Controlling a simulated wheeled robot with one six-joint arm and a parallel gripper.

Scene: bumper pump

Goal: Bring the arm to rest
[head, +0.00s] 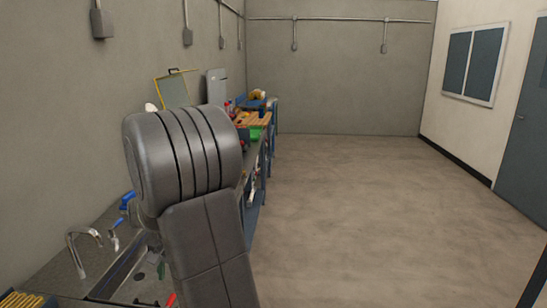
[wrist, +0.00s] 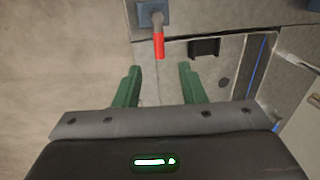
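In the head view my arm (head: 212,240) is raised, and its thick dark grey links cover the middle left of the picture.
In the head view a bench with a sink (head: 128,270) and a tap (head: 82,240) runs along the left wall. The concrete floor (head: 370,210) to the right is clear. A dark door (head: 525,140) stands at far right.

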